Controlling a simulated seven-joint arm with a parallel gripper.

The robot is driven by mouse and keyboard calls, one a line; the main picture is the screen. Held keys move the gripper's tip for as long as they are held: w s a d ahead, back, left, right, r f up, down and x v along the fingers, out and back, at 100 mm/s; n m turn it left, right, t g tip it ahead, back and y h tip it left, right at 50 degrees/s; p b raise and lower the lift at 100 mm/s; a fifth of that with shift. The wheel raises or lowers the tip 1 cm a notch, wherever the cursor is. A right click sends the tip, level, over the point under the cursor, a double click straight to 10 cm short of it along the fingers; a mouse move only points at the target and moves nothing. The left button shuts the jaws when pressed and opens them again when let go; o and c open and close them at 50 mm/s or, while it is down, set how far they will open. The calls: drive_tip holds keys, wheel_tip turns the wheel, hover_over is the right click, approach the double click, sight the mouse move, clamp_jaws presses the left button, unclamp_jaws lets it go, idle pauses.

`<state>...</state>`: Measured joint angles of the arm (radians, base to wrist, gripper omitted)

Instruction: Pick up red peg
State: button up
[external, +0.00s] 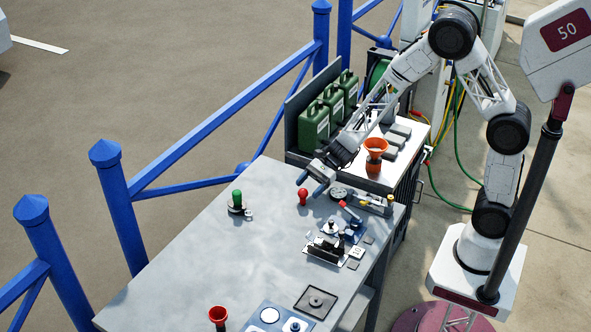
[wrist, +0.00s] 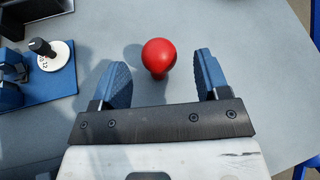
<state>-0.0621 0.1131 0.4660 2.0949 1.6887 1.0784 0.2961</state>
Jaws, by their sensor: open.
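The red peg (external: 302,196) stands upright on the grey table near its far end, with a rounded red head. In the wrist view the red peg (wrist: 159,56) shows from above, between the lines of the two fingers and just beyond their tips. My gripper (external: 310,184) is above the table close to the peg; in the wrist view its blue fingers (wrist: 160,75) are spread wide apart with nothing held. I see no contact between the fingers and the peg. The peg's lower part is mostly hidden under its head in the wrist view.
A green peg (external: 237,200) stands to the left on the grey table (external: 175,255). A blue fixture with a black-knobbed dial (wrist: 50,53) lies to the left in the wrist view. An orange funnel (external: 376,150) and green canisters (external: 314,125) stand behind.

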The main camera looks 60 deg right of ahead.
sight(300, 198)
idle(0.3)
drive_tip(key=shift+x, duration=2.6)
drive_tip(key=shift+r, duration=0.1)
drive_tip(key=shift+s, duration=0.1)
drive_tip(key=shift+c, duration=0.5)
drive_tip(key=c, duration=0.9)
